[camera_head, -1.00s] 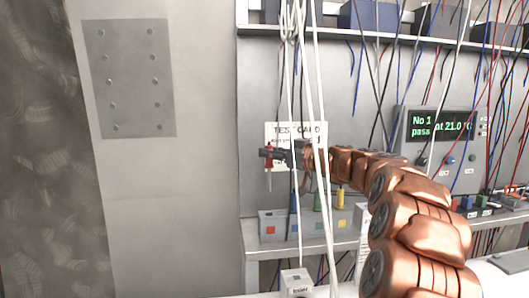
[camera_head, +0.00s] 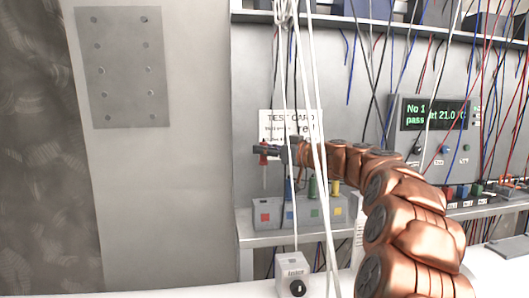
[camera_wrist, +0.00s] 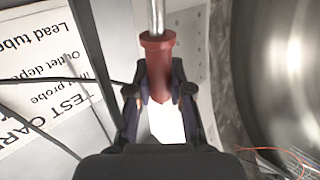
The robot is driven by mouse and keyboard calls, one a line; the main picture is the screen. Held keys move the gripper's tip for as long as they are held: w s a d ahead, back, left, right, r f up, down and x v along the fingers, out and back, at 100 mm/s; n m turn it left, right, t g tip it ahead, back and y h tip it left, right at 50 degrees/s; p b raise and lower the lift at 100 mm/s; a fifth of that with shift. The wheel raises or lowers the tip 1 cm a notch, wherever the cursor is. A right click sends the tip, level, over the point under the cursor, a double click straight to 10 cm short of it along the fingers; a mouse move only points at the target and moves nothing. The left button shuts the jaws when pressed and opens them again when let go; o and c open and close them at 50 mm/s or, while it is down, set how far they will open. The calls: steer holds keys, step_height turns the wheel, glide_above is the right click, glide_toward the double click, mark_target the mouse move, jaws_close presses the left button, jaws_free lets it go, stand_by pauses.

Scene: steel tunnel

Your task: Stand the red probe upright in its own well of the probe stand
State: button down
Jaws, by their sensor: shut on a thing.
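The red probe (camera_head: 264,158) hangs upright in my gripper (camera_head: 266,149), its red handle up and its thin metal shaft pointing down. The probe stand (camera_head: 301,218) is a grey block on the bench with red, blue, green and yellow squares on its front. The probe is over the stand's left end, above the red square (camera_head: 265,217), with its tip apparently just above the top. The well opening itself cannot be made out. In the wrist view my gripper (camera_wrist: 160,92) is shut around the red handle (camera_wrist: 158,70).
Blue, green (camera_head: 313,187) and yellow (camera_head: 336,187) probes stand in the stand, right of the red square. White cables (camera_head: 317,120) hang in front of my arm. A test card (camera_head: 290,124) is behind the gripper; a display box (camera_head: 433,125) is at right.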

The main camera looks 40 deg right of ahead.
mark_target(264, 188)
steer(key=shift+f+b, duration=1.2)
steer(key=shift+f, duration=0.1)
steer(key=shift+b, duration=1.75)
stand_by(1.1)
steer(key=shift+f+b, duration=2.85)
steer(key=shift+b, duration=0.35)
steer(key=shift+r, duration=0.1)
